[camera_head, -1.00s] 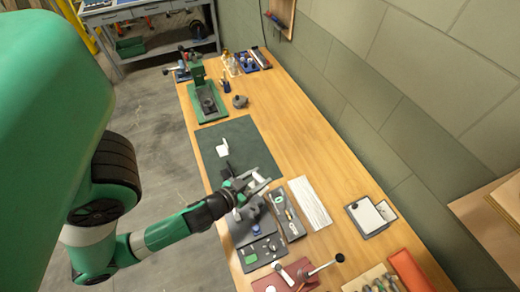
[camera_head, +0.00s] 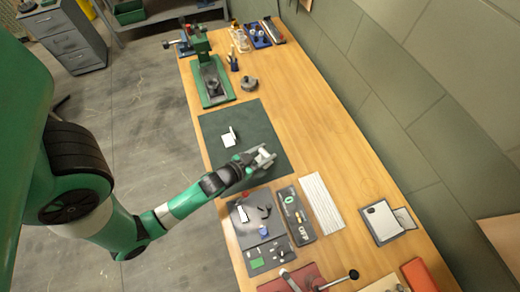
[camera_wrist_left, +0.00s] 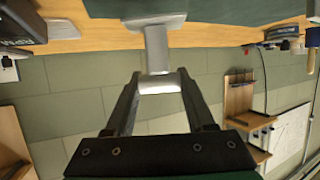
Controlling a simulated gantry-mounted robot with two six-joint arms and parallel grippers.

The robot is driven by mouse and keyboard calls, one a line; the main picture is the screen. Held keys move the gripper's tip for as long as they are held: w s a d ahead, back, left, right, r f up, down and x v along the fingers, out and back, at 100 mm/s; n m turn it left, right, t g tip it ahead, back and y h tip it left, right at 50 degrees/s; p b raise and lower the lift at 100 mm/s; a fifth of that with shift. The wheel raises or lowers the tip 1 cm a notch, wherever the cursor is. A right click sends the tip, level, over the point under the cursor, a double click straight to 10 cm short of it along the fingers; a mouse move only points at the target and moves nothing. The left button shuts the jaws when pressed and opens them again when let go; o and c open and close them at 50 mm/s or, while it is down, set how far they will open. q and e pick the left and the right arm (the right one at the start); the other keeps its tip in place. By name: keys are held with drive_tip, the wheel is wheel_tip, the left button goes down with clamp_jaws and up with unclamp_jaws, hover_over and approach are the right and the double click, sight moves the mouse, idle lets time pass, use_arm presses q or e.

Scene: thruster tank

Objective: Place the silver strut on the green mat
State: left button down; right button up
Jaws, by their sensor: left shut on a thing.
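The green mat (camera_head: 258,118) lies on the wooden bench in the head view, and its edge shows at the top of the left wrist view (camera_wrist_left: 245,8). My left gripper (camera_head: 258,160) is over the lower right part of the mat. It is shut on the silver strut (camera_wrist_left: 155,50), a pale metal piece with a wider flange at its far end. The strut sticks out beyond the fingertips. Whether it touches the mat, I cannot tell. A small white bracket (camera_head: 230,138) stands on the mat to the left of the gripper. My right gripper is not in view.
Below the mat are a dark tray (camera_head: 240,232) with small parts, a grey tool tray (camera_head: 301,228) and a white ribbed sheet (camera_head: 321,204). A green fixture (camera_head: 212,82) stands above the mat. The bench right of the mat is clear.

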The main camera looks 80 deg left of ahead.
sight(262, 158)
use_arm(q)
drive_tip(key=f+b, duration=0.1)
drive_tip(key=a+f+b, duration=0.1)
drive_tip(key=f+b, duration=0.1)
drive_tip(key=shift+w+f, duration=0.1)
drive_tip(key=shift+f, duration=0.05)
drive_tip(key=shift+f+b, duration=0.3)
drive_tip(key=shift+f, duration=0.1)
drive_tip(key=shift+d+r, duration=0.1)
drive_tip(key=shift+d, duration=0.15)
drive_tip(key=shift+r, duration=0.1)
drive_tip(key=shift+a+f, duration=0.1)
drive_tip(key=shift+f, duration=0.1)
drive_tip(key=shift+c, duration=1.3)
unclamp_jaws()
drive_tip(key=shift+r, duration=0.1)
